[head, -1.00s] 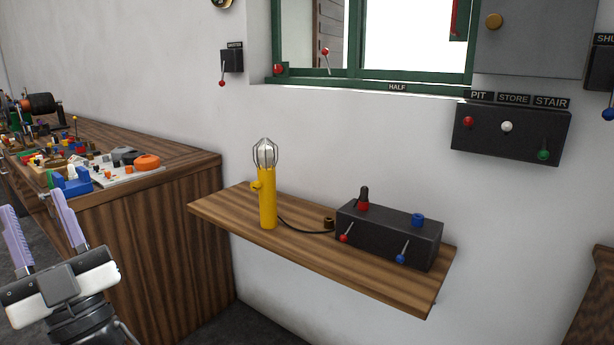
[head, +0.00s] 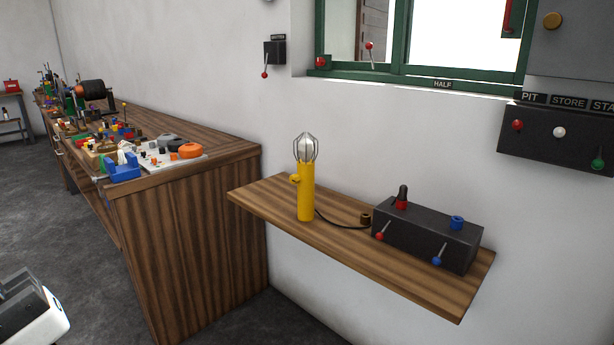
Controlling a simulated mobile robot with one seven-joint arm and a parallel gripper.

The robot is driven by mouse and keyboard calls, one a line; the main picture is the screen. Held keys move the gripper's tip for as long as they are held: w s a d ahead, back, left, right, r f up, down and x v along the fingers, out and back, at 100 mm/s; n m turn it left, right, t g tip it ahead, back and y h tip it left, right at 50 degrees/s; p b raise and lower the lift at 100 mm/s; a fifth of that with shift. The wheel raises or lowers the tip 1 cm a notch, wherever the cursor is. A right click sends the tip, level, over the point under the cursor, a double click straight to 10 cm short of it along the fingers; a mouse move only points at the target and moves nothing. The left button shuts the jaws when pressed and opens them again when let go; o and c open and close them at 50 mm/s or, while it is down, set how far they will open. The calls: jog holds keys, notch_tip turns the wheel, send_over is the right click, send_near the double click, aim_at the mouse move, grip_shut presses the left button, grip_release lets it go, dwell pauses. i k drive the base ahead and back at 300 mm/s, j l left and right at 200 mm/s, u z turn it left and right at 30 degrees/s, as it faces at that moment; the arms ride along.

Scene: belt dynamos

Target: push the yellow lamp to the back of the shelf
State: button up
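The yellow lamp (head: 306,192) stands upright on the wooden shelf (head: 263,201), left of its middle. It has a wire cage around a pale bulb on top and a small yellow knob on its left side. A dark cable runs from its base to the right. My gripper shows only in part, as a white and dark body (head: 32,312) at the bottom left corner, well apart from the lamp. Its fingers are out of the picture.
A black box (head: 425,235) with red and blue levers stands on the shelf's right. A wooden workbench (head: 190,235) with many small objects stands left of the shelf. A window (head: 420,74) and a black switch panel (head: 555,143) are above. Grey floor is clear at left.

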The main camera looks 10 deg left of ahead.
aim_at(306, 148)
jog(key=i+j, duration=0.4)
jog(key=i, duration=0.15)
jog(key=i+j, duration=0.45)
jog(key=i, duration=0.15)
